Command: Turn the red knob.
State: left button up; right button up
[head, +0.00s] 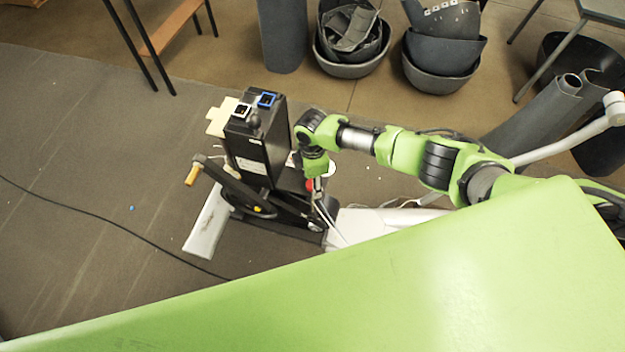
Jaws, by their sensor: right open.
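The red knob (309,185) shows as a small red patch on the black and white elliptical machine (262,165), mostly hidden behind my right gripper. My right gripper (318,192) points down from the green arm that comes in from the right. Its fingers are right at the knob and it is open; whether they touch the knob cannot be told. My left gripper is not in view.
A crank with a wooden-coloured handle (193,175) sticks out at the machine's left. A black cable (110,235) crosses the floor at left. Stacked dark tubs (440,55) and a grey cylinder (283,35) stand behind. The left floor is mostly clear.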

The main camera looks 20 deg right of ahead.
jog(key=c, duration=1.1)
jog(key=shift+m, duration=0.3)
jog(key=m+p, duration=0.1)
jog(key=m, duration=0.2)
jog(key=shift+r+m+p, duration=0.1)
jog(key=shift+m+p, duration=0.2)
jog(key=m+p, duration=0.1)
jog(key=m, duration=0.2)
jog(key=shift+m, duration=0.4)
jog(key=m+p, duration=0.1)
jog(key=m, duration=0.3)
jog(key=shift+p, duration=0.4)
jog(key=shift+m+p, duration=0.35)
jog(key=shift+m, duration=1.05)
